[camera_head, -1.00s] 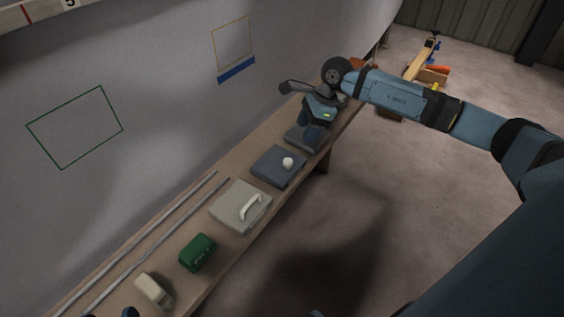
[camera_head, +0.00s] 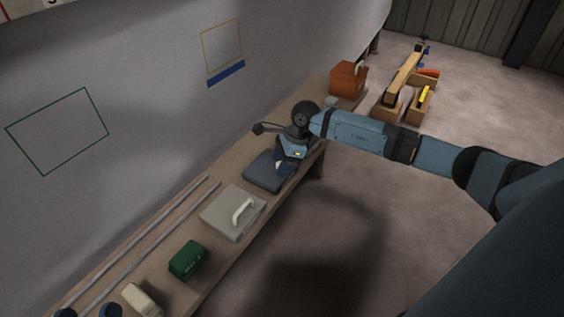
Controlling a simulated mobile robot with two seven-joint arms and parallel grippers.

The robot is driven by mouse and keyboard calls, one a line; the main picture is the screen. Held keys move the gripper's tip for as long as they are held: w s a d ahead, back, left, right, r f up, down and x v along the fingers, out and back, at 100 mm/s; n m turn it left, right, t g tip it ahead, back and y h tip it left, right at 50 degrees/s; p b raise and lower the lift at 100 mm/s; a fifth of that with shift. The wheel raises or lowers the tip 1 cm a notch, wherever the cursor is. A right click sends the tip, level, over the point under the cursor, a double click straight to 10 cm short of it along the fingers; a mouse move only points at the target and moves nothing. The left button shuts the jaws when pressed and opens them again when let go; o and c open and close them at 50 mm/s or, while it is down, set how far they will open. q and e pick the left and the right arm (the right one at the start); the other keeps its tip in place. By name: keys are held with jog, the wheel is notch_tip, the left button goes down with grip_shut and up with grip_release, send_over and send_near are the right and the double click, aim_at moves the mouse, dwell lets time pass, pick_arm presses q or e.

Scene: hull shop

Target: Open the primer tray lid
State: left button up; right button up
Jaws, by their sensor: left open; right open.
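Two shut flat boxes with lids lie on the bench; I cannot tell which is the primer tray. One is dark blue-grey (camera_head: 262,178); the other is light grey (camera_head: 222,221) with a white bar handle (camera_head: 243,211). My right gripper (camera_head: 280,167) is open, pointing down over the back right part of the dark box. It mostly hides that box's white knob, and I cannot tell whether it touches it. The dark rounded tips of my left gripper (camera_head: 88,313) show at the bottom left edge, apart and empty; the rest is out of view.
On the bench (camera_head: 165,225) are a green case (camera_head: 188,260), a cream block (camera_head: 142,299), two long rods (camera_head: 150,248) and an orange box (camera_head: 348,80). The pale hull wall (camera_head: 130,60) rises behind. A wooden carrier (camera_head: 405,75) stands on the floor.

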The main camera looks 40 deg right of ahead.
aim_at(256, 159)
grip_shut()
jog(key=w+a, duration=0.1)
jog(key=w, duration=0.2)
jog(key=w+a+b, duration=0.1)
jog(key=w, duration=0.2)
jog(key=w+a+b, duration=0.1)
jog(key=w, duration=0.1)
jog(key=shift+w+a, duration=0.3)
jog(key=shift+w, duration=0.1)
jog(key=shift+w+a, duration=0.1)
jog(key=shift+w, duration=0.25)
pick_arm(q)
jog(key=shift+d+h, duration=0.3)
jog(key=shift+d, duration=0.1)
jog(key=shift+f, duration=0.1)
pick_arm(e)
grip_release()
pick_arm(q)
jog(key=shift+f, duration=0.1)
